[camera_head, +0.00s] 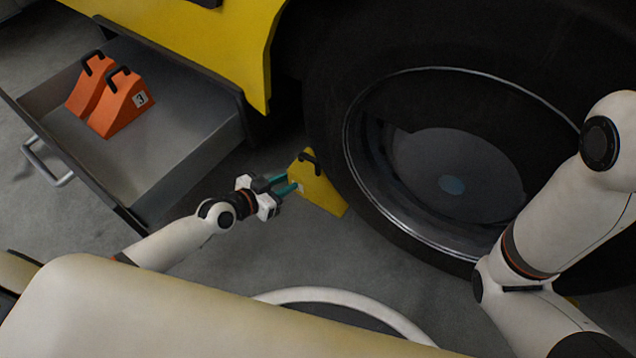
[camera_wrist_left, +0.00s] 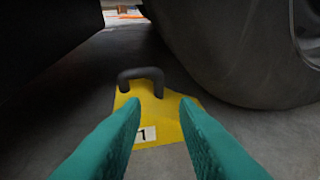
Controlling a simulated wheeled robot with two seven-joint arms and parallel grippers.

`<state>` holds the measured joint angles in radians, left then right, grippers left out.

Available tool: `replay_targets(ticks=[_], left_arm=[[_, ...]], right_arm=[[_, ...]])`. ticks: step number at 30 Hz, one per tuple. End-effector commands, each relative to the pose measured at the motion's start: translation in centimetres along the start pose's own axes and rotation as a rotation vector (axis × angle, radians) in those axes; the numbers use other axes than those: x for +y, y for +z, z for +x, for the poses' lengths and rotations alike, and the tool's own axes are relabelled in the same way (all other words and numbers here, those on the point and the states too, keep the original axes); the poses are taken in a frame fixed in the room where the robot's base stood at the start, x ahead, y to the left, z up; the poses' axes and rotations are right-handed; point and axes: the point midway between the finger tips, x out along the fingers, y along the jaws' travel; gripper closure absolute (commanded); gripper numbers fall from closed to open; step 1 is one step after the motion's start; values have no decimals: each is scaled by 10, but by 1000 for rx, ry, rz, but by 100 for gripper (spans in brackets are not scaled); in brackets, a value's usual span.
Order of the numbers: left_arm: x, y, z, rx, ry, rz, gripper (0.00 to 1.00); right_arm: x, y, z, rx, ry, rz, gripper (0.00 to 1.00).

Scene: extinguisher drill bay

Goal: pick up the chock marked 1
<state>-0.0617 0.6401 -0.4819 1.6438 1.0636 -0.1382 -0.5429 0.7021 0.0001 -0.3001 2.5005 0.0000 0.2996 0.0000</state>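The chock marked 1 (camera_head: 322,192) is a yellow wedge with a black handle, standing on the floor against the big tyre in the head view. In the left wrist view the chock (camera_wrist_left: 160,117) lies straight ahead, its label 1 showing low at the left and its black handle on top. My left gripper (camera_head: 290,184) is open, its teal fingers pointing at the chock's near side. In the wrist view the fingers (camera_wrist_left: 161,108) are spread with nothing between them but the view of the chock; whether they touch it cannot be told. My right gripper is out of view.
An open grey drawer (camera_head: 185,165) at the left holds two orange chocks, one marked 3 (camera_head: 125,105). The large black tyre (camera_head: 335,120) stands right of the yellow chock. Yellow vehicle bodywork (camera_head: 215,40) hangs above. Grey floor (camera_head: 270,255) is clear in front.

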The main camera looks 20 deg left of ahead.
Motion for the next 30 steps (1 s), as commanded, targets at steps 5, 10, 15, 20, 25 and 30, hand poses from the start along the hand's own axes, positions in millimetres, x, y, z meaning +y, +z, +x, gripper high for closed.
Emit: replay_targets(ticks=[5, 10, 15, 20, 25, 30], left_arm=[[0, -2, 36, -6, 1, -3, 73], [0, 0, 55, -3, 0, -2, 73], [1, -2, 66, -3, 1, -1, 73], [2, -6, 89, -5, 1, -3, 73], [2, -3, 107, -3, 0, -2, 73], [2, -1, 109, -1, 0, 0, 73]], right_arm=[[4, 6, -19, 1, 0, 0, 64], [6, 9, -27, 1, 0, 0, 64], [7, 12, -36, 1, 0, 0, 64], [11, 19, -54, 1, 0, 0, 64], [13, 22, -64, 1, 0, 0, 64], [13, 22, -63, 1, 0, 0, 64]])
